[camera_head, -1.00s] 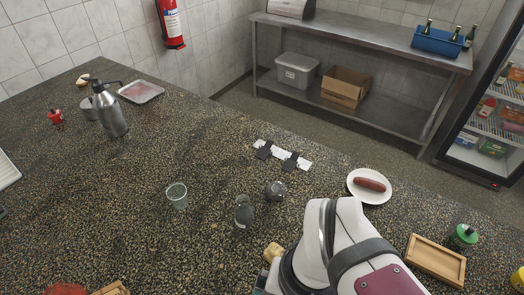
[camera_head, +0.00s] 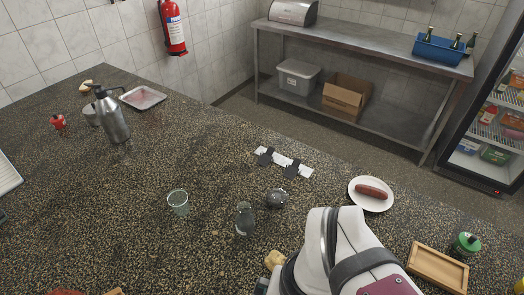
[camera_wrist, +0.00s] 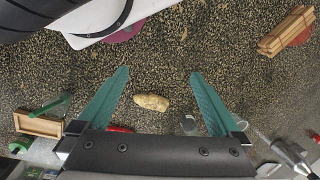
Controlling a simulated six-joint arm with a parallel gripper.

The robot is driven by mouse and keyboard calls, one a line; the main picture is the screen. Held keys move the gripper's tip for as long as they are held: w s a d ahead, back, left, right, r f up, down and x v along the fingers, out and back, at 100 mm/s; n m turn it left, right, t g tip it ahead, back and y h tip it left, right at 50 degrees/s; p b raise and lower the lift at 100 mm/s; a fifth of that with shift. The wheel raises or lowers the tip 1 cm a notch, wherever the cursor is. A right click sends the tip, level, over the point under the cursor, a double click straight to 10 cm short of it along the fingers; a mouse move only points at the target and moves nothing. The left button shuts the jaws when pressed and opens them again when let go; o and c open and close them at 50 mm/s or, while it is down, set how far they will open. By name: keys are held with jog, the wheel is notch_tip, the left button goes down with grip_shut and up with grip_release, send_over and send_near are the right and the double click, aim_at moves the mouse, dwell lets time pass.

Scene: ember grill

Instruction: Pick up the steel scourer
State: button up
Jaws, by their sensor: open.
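A small rounded grey metallic lump, which looks like the steel scourer (camera_head: 276,198), sits on the speckled counter in the head view, just right of a clear bottle (camera_head: 245,218). I cannot make it out in the wrist view. My gripper (camera_wrist: 159,73) is open and empty, its two teal fingers spread wide over the counter. In the head view my arm covers most of it, at the front, nearer the camera than the scourer. A knobbly tan lump (camera_wrist: 151,102) lies between the fingers in the wrist view, apart from both.
A clear cup (camera_head: 178,203) stands left of the bottle. A white plate with a sausage (camera_head: 371,192) is to the right, with a wooden tray (camera_head: 437,267) nearer. Black and white cloths or cards (camera_head: 284,162) lie behind the scourer. The counter's left middle is clear.

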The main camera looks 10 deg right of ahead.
aim_at(278, 194)
jog(key=w+a+m+y, duration=0.5)
jog(key=a+m+y, duration=0.1)
jog(key=a+y, duration=0.25)
jog(key=w+m+t+y, duration=0.3)
jog(key=w+m, duration=0.2)
jog(key=w, duration=0.3)
jog(key=w+d+f+m+t+h, duration=0.5)
jog(key=w+d+f+m+t, duration=0.2)
jog(key=w+d+m+t, duration=0.3)
jog(key=d+f+m+h, duration=0.1)
jog(key=d+f+m, duration=0.1)
jog(key=d, duration=0.1)
jog(key=w+d+f+m+h, duration=0.1)
jog(key=d+f+m+h, duration=0.1)
jog(key=d+f, duration=0.1)
jog(key=w+d+f+m+h, duration=0.1)
jog(key=d+f+m+h, duration=0.1)
jog(key=d+f+m, duration=0.1)
jog(key=shift+w+d+h, duration=0.2)
jog(key=shift+d+h, duration=0.05)
jog(key=shift+d, duration=0.45)
jog(key=shift+t, duration=0.3)
jog(key=x, duration=1)
jog(key=f+x, duration=0.1)
jog(key=x, duration=0.4)
jog(key=shift+s+d, duration=0.1)
jog(key=shift+s, duration=0.05)
jog(key=shift+r, duration=0.1)
jog(key=c, duration=1.1)
